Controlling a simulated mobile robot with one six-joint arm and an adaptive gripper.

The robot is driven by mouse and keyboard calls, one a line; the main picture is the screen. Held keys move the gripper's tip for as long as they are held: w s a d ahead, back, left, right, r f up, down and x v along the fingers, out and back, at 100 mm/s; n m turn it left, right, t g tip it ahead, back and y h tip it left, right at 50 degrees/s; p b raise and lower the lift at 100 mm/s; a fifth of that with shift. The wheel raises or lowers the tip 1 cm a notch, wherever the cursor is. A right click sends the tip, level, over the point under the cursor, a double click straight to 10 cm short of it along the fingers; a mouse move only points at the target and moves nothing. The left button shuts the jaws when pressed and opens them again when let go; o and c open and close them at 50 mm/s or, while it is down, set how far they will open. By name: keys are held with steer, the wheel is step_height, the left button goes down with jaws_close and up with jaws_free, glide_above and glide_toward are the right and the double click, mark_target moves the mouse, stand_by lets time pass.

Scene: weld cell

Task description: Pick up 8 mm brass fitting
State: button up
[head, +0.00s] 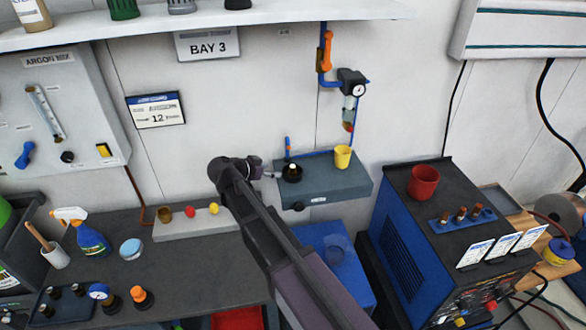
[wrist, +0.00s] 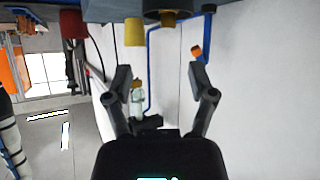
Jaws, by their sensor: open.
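A dark round piece (head: 291,174) with a small light top sits on the grey wall shelf. In the wrist view, which looks upside down, a dark round piece (wrist: 166,4) with a brass-coloured end (wrist: 168,18) shows at the top edge, partly cut off. I take it for the brass fitting in a dark holder, but no size mark is readable. My gripper (head: 272,175) is just left of it in the head view. In the wrist view my gripper (wrist: 160,78) is open, with nothing between its fingers.
A yellow cup (head: 343,157) stands to the right on the same shelf (head: 335,184). A regulator with a gauge (head: 352,84) and blue pipe hang on the wall above. A red cup (head: 423,182) stands on the blue machine. Small coloured pieces (head: 190,211) sit at left.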

mark_target(292, 166)
steer(key=shift+a+r+t, duration=0.3)
steer(key=shift+a+r, duration=0.15)
steer(key=shift+a, duration=0.4)
steer(key=shift+w, duration=0.1)
steer(key=b+x, duration=0.4)
steer(key=x, duration=0.4)
steer(key=shift+w+d+f, duration=0.1)
steer(key=shift+w+d, duration=0.05)
steer(key=shift+d, duration=0.1)
steer(key=shift+b+x, duration=1.25)
steer(key=shift+x, duration=1.4)
steer(key=shift+d, duration=0.15)
